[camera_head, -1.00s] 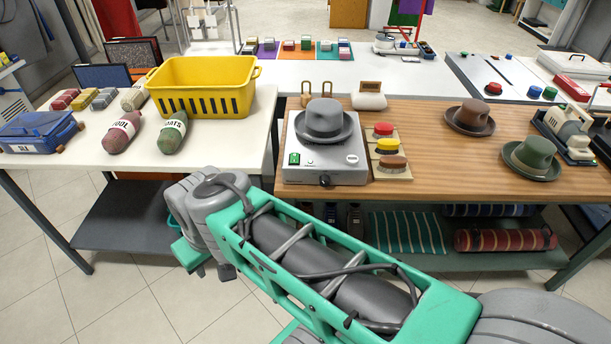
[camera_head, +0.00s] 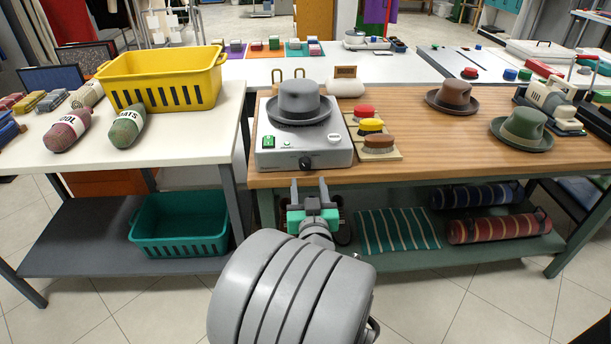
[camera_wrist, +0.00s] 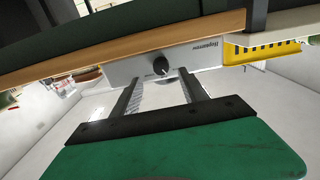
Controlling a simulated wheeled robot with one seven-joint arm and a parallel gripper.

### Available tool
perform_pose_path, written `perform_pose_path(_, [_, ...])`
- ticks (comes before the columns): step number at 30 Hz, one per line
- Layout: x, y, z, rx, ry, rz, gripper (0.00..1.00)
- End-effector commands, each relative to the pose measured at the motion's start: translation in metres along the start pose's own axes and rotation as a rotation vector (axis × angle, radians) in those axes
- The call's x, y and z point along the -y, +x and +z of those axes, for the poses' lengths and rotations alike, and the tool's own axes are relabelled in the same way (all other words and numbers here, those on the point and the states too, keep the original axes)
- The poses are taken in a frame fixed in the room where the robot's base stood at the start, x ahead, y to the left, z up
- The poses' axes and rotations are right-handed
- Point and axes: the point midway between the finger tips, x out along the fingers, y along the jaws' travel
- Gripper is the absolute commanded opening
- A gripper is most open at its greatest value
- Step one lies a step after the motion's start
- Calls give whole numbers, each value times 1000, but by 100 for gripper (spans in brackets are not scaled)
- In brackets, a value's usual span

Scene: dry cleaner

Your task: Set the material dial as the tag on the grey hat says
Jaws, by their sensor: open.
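The grey hat (camera_head: 299,101) sits on top of a metal steamer box (camera_head: 342,146) at the front left of the wooden table. No readable tag shows on the hat. A black dial (camera_head: 305,163) is on the box's front face, with a green switch (camera_head: 268,142) to its upper left. In the wrist view the dial (camera_wrist: 160,66) shows on the pale front panel beyond the fingers; the lettering beside it is too small to read. My gripper (camera_head: 309,183) is open and empty, in front of and a little below the dial, apart from it.
The wooden table (camera_head: 430,168) has brushes (camera_head: 378,142), a brown hat (camera_head: 453,97) and a green hat (camera_head: 523,128). A white table (camera_head: 190,140) with a yellow basket (camera_head: 165,80) stands at the left. A teal basket (camera_head: 180,224) is on its lower shelf.

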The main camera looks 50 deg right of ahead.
Motion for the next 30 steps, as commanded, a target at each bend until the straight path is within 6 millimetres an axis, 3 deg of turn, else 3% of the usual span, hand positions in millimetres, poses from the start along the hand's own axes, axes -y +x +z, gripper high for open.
perform_pose_path(12, [3, 60, -1, 2, -1, -6, 51])
perform_pose_path(22, [2, 65, 0, 2, -1, -4, 51])
perform_pose_path(30, [2, 65, 0, 2, -1, -4, 29])
